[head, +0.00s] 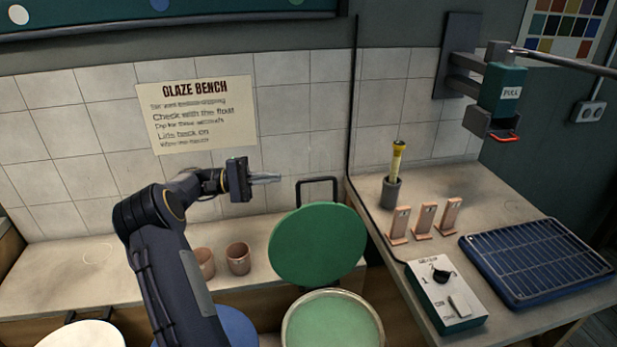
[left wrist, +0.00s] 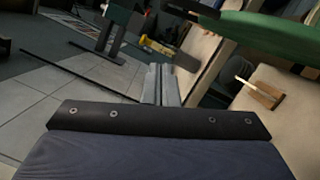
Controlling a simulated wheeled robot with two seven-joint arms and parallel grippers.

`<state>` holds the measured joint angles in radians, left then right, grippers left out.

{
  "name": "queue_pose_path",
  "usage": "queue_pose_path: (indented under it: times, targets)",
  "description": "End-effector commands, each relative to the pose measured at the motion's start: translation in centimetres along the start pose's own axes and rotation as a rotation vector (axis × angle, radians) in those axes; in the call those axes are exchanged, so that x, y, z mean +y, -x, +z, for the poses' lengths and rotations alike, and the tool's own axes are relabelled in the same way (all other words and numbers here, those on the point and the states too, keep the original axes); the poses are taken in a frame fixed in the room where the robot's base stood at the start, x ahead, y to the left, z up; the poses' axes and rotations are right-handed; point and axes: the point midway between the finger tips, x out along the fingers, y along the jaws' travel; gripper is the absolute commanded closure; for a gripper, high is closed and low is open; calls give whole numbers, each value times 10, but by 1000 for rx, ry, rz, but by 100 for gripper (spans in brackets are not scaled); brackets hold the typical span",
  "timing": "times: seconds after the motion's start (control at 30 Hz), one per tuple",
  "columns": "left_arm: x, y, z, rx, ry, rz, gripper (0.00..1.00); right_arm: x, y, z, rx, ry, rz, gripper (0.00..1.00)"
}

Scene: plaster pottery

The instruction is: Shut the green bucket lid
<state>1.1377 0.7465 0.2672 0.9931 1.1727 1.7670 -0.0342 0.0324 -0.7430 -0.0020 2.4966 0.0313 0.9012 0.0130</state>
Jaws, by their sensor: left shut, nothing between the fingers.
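The green bucket lid (head: 318,244) stands open and tilted up behind the bucket, with a dark handle frame (head: 318,181) at its top edge. The green bucket (head: 333,322) is below it at the bottom of the head view, its pale green inside showing. My left gripper (head: 279,177) is shut and empty, just left of the dark frame and above the lid. In the left wrist view the closed fingers (left wrist: 163,86) point ahead, and the lid (left wrist: 262,37) shows at upper right. My right gripper is in neither view.
A blue lid (head: 236,326) and a white lid (head: 82,335) lie left of the green bucket. Two clay cups (head: 238,258) stand on the ledge behind. The right bench holds a control box (head: 446,297), a blue rack (head: 537,262) and upright clay pieces (head: 424,219).

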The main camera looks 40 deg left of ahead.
Motion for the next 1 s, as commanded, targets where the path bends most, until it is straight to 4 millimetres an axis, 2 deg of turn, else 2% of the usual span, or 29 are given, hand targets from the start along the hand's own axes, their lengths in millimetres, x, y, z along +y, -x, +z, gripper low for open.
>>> queue_pose_path:
  times: [0.03,0.37,0.63,1.0]
  targets:
    - [2,-12,2,-4,1,-2,100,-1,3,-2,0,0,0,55]
    - [2,-83,2,-4,2,-4,100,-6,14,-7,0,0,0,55]
    - [1,-90,33,1,1,-3,100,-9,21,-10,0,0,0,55]
    - [-1,-92,39,1,1,-3,100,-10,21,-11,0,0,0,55]
